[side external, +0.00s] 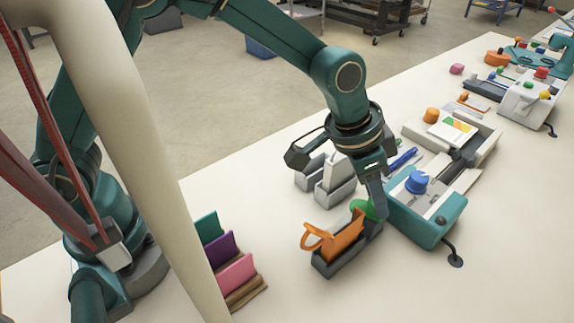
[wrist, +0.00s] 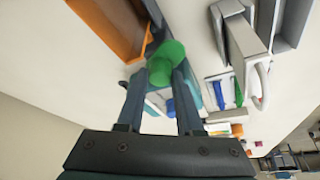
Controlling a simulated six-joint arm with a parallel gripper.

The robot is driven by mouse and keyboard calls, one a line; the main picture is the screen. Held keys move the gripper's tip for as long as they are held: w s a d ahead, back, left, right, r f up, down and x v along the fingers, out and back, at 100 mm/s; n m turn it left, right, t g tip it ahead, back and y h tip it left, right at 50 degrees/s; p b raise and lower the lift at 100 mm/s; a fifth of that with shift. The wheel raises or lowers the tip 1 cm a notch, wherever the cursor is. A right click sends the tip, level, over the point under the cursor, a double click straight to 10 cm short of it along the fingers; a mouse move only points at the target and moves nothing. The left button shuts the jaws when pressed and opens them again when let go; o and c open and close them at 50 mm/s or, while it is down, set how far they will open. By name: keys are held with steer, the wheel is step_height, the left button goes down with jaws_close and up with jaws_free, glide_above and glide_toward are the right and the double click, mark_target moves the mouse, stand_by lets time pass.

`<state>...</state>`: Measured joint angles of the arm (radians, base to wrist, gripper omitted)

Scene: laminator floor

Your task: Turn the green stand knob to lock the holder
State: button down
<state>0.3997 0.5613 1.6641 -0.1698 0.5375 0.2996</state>
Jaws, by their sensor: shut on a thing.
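The green stand knob (side external: 366,209) sits at the end of a grey stand (side external: 335,262) on the white table. The orange holder (wrist: 115,25) is just beyond the fingers at the upper left. I cannot tell how far the knob is turned.
A teal machine with a blue knob (side external: 417,182) stands close right of my gripper. Grey stands with a white piece (side external: 335,173) are behind it. A rack of coloured pieces (side external: 236,271) is at the left. The table's front right is clear.

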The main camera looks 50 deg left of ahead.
steer(key=n+y, duration=0.1)
steer(key=n, duration=0.2)
steer(key=n+y, duration=0.1)
steer(key=n, duration=0.2)
steer(key=shift+d+r+n+t+y, duration=0.1)
steer(key=shift+d+n+t+y, duration=0.1)
steer(key=shift+n+t+y, duration=0.15)
steer(key=n+y, duration=0.1)
steer(key=n, duration=0.1)
steer(key=n+y, duration=0.1)
steer(key=n, duration=0.2)
steer(key=shift+d, duration=0.1)
steer(key=shift+n, duration=0.25)
steer(key=c, duration=0.6)
jaws_free()
steer(key=shift+o, duration=0.2)
steer(key=v, duration=0.5)
